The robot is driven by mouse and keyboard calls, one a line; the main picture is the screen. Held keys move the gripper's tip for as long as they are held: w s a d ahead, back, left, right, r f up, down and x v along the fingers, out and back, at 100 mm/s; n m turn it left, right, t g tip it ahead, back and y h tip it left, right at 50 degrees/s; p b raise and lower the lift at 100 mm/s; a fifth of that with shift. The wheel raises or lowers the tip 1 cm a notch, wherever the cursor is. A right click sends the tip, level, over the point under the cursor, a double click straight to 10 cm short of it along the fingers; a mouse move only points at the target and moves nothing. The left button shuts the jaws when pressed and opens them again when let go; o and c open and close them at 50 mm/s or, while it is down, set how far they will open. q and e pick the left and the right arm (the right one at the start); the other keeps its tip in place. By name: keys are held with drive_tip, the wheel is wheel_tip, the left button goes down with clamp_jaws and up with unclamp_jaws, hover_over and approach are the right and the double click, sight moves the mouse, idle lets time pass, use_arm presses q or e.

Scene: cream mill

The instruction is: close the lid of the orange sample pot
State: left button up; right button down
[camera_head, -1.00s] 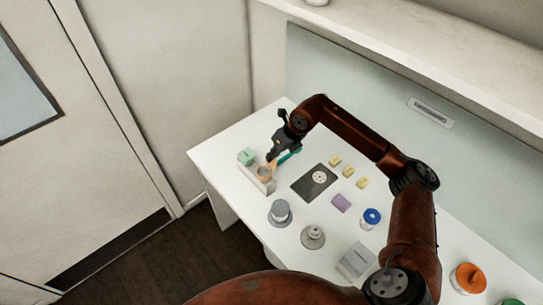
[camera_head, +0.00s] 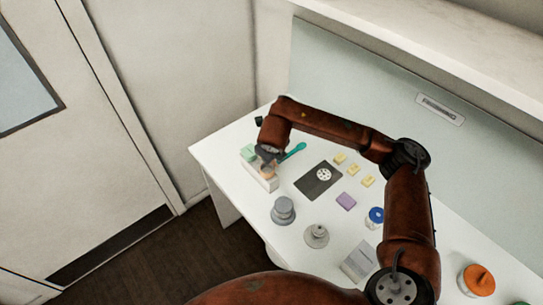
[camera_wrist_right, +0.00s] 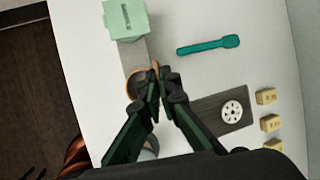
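The orange sample pot (camera_wrist_right: 132,84) sits at the end of a pale grey block (camera_wrist_right: 132,52), partly hidden by my right gripper. In the head view the pot (camera_head: 267,172) shows only in part below my wrist. A thin orange piece, seemingly its raised lid (camera_wrist_right: 155,67), stands at the pot's right edge against my fingertips. My right gripper (camera_wrist_right: 155,84) has its fingertips together beside the lid, over the pot's right side. Whether they pinch or only touch the lid is unclear.
A green box (camera_wrist_right: 126,18) is at the block's other end. A teal tool (camera_wrist_right: 208,45) lies right of the pot. A dark plate with a white disc (camera_head: 318,180), yellow blocks (camera_head: 353,170), grey weights (camera_head: 283,210) and an orange-topped jar (camera_head: 476,280) stand farther right. The table's left edge is close.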

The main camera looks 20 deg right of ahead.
drive_tip(key=shift+s+a+f+t+h+b, duration=0.25)
drive_tip(key=shift+a+h+b, duration=0.2)
drive_tip(key=shift+h+b, duration=0.25)
drive_tip(key=shift+r, duration=0.1)
drive_tip(key=c, duration=2.2)
unclamp_jaws()
drive_tip(key=shift+r, duration=0.1)
drive_tip(key=v, duration=1.1)
drive_tip(key=shift+s+a+r, duration=0.2)
drive_tip(key=shift+r, duration=0.05)
